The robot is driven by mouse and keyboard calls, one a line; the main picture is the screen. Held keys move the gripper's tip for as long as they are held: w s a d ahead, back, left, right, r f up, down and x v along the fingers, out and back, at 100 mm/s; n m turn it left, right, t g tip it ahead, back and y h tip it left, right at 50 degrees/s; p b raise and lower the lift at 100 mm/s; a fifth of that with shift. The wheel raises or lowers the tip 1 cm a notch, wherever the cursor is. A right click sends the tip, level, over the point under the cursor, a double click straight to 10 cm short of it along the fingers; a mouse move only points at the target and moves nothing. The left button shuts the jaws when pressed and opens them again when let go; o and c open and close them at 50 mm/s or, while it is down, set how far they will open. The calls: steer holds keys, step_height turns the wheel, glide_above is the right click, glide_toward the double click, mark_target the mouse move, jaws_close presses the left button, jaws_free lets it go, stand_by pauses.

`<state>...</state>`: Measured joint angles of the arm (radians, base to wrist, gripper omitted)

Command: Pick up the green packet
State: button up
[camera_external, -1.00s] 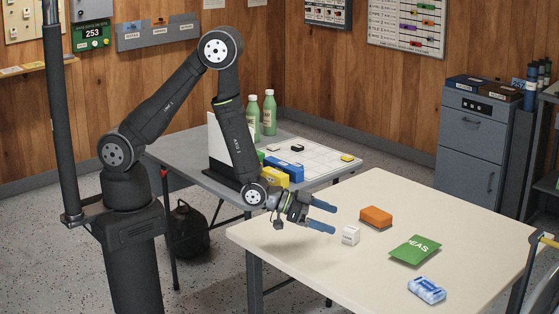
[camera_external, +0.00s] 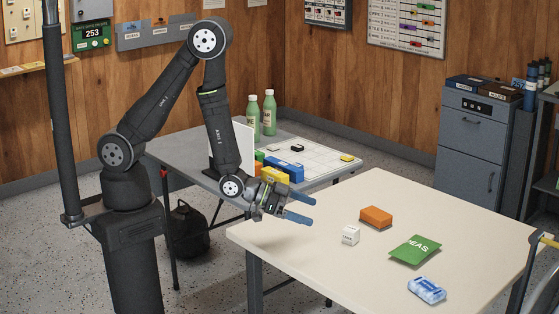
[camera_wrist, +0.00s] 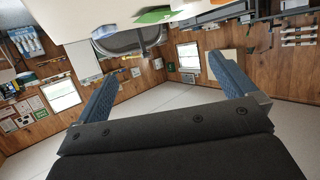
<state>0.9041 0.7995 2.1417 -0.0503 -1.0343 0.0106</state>
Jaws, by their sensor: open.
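The green packet (camera_external: 415,250), marked with the word PEAS, lies flat on the cream table (camera_external: 330,265), toward its right side. My gripper (camera_external: 311,210) is open and empty above the table's left corner, well to the left of the packet. In the wrist view, the two blue fingers of my gripper (camera_wrist: 163,68) stand wide apart with nothing between them. A green patch, probably the green packet (camera_wrist: 154,15), shows at the top edge of that view, beyond the fingertips.
On the cream table, an orange block (camera_external: 376,217) and a small white box (camera_external: 350,235) lie between my gripper and the packet. A blue-and-white packet (camera_external: 427,289) lies near the front. A grey table (camera_external: 195,168) behind holds green bottles (camera_external: 269,113) and boxes.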

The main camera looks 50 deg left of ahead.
stand_by(0.5)
steer(key=w+d+f+m+g, duration=0.1)
steer(key=d+m, duration=0.1)
steer(key=d, duration=0.2)
steer(key=w+d+f+m+g+y, duration=0.1)
steer(key=w+d+m, duration=0.1)
steer(key=d+m, duration=0.1)
steer(key=w+d+f+m+g, duration=0.1)
steer(key=w+d+f+m, duration=0.1)
steer(key=d, duration=0.3)
steer(key=shift+d+m+y, duration=0.3)
steer(key=shift+m, duration=0.1)
steer(key=w+d+m, duration=0.1)
steer(key=d+m, duration=0.1)
steer(key=w+d+m+g+y, duration=0.1)
steer(key=d+m, duration=0.1)
steer(key=w+d+m+y, duration=0.1)
steer(key=d, duration=0.1)
steer(key=shift+w+d+f+m+g, duration=0.1)
steer(key=shift+d+f+m+g, duration=0.05)
steer(key=shift+d+m+g, duration=0.2)
steer(key=w+d+r+m+y, duration=0.4)
steer(key=d+m, duration=0.1)
steer(key=m, duration=0.2)
steer(key=m+y, duration=0.3)
steer(key=m, duration=0.2)
glide_toward(416, 245)
steer(key=x, duration=0.9)
steer(key=shift+f, duration=0.15)
